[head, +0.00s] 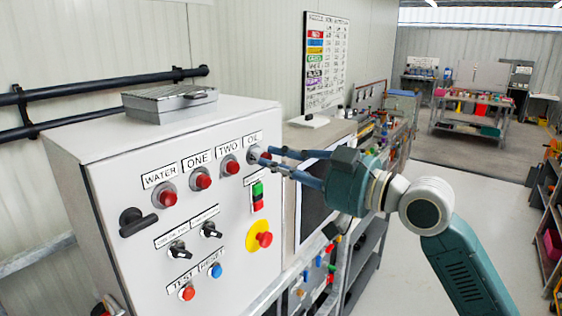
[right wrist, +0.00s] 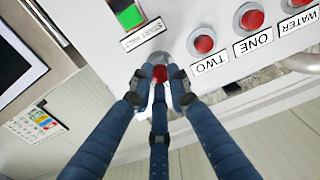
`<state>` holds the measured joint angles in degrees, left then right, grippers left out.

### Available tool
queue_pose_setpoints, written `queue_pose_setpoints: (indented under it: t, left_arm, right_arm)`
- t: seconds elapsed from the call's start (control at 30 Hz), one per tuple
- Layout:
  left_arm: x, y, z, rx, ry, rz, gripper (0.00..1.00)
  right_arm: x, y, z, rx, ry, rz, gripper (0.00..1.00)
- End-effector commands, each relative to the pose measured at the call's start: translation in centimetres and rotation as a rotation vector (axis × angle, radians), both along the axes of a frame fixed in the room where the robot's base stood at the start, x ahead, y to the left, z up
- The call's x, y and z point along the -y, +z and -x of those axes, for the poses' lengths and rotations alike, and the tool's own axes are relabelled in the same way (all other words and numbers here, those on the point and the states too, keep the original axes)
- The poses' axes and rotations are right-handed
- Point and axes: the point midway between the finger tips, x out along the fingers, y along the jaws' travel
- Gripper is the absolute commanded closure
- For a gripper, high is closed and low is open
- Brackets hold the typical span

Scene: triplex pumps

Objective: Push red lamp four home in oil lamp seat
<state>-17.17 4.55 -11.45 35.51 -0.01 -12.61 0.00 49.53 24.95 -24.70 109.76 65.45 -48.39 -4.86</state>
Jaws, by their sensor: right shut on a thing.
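The control panel (head: 120,215) has a top row of lamp positions labelled WATER, ONE, TWO and OIL. My right gripper (head: 265,157) is at the oil position at the right end of that row. In the right wrist view its fingers (right wrist: 157,82) are shut around a red lamp (right wrist: 160,73). The lamp is at the grey ring of the oil lamp seat (right wrist: 152,61); fingers cover part of both, so I cannot tell how deep the lamp sits. My left gripper is not in view.
Red lamps stand in the WATER (head: 168,198), ONE (head: 203,179) and TWO (head: 232,167) seats. Below are a green and red switch (head: 258,196), a red stop button (head: 264,239) on yellow, and black knobs (head: 211,230). A metal case (head: 170,101) lies on top of the cabinet.

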Motion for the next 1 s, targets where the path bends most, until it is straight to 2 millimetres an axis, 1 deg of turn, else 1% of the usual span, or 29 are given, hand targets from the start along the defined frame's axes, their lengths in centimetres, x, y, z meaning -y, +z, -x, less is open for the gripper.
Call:
queue_pose_setpoints:
  t: [0.87,0.9,0.97,1.0]
  left_arm:
    - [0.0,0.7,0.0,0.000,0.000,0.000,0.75]
    - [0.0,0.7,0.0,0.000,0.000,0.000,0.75]
    - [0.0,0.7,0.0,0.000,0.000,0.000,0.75]
    - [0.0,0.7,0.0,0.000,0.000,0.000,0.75]
  right_arm:
    - [-1.8,0.1,-1.3,0.002,0.000,-0.001,1.00]
    - [-1.8,0.1,-1.3,0.002,0.000,-0.001,0.78]
    - [-1.8,0.1,-1.3,0.002,0.000,-0.001,0.66]
    - [-1.8,0.1,-1.3,0.001,0.000,0.000,0.61]
